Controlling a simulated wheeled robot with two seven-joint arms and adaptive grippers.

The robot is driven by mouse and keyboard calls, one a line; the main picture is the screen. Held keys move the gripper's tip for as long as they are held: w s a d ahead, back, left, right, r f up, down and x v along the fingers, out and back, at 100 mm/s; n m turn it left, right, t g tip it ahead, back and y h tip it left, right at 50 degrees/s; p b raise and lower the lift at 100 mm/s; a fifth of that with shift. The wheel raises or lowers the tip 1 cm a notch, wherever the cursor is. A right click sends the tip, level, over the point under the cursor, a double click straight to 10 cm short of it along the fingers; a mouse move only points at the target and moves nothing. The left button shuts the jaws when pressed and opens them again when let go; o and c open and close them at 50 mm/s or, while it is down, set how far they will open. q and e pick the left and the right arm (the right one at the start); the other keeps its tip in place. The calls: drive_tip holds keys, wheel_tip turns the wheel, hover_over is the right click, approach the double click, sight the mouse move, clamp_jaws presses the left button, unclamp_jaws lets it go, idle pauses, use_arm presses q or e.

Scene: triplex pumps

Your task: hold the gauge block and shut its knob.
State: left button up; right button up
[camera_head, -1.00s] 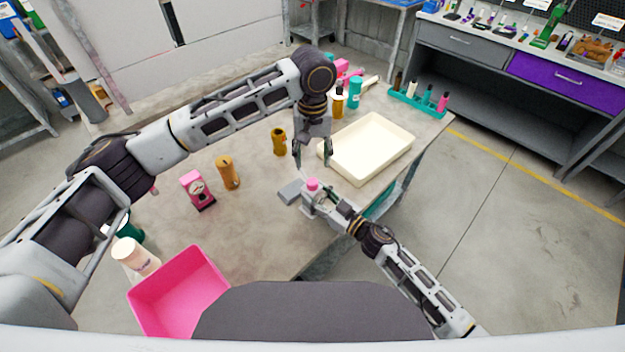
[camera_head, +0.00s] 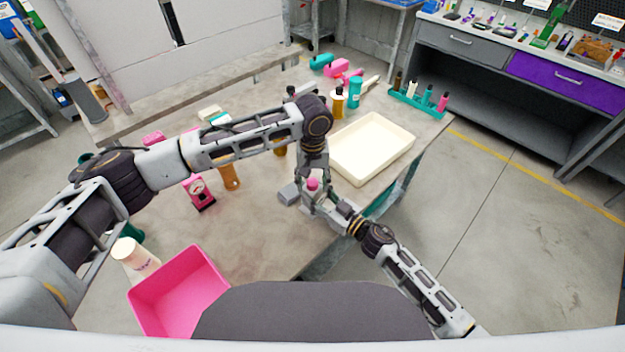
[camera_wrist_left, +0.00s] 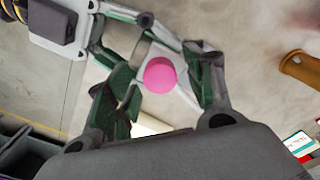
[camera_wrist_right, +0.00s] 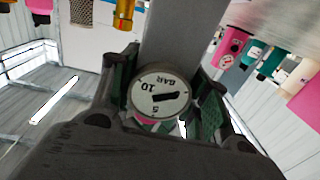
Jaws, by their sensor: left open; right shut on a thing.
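The gauge block is a grey block (camera_head: 289,193) with a round white dial (camera_wrist_right: 160,92) and a pink knob (camera_head: 312,184). My right gripper (camera_wrist_right: 162,98) is shut on it, with a finger on each side of the dial. My left gripper (camera_head: 314,181) has come down over the block and is open. In the left wrist view the pink knob (camera_wrist_left: 160,75) sits between its spread fingers, with gaps at the sides. I cannot tell whether either finger touches the knob. The fingers partly hide the block's body in the head view.
A cream tray (camera_head: 372,148) lies just right of the grippers. A pink gauge unit (camera_head: 199,193) and an orange cylinder (camera_head: 229,177) stand to the left. A pink bin (camera_head: 180,291) and a cream bottle (camera_head: 135,256) are at the near left. Several bottles stand at the back.

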use_arm(q)
drive_tip(key=c, duration=1)
drive_tip(key=shift+c, duration=0.2)
drive_tip(key=shift+m, duration=0.5)
drive_tip(key=m, duration=1.2)
drive_tip(key=shift+w+a+m, duration=0.1)
drive_tip(key=shift+m, duration=2.3)
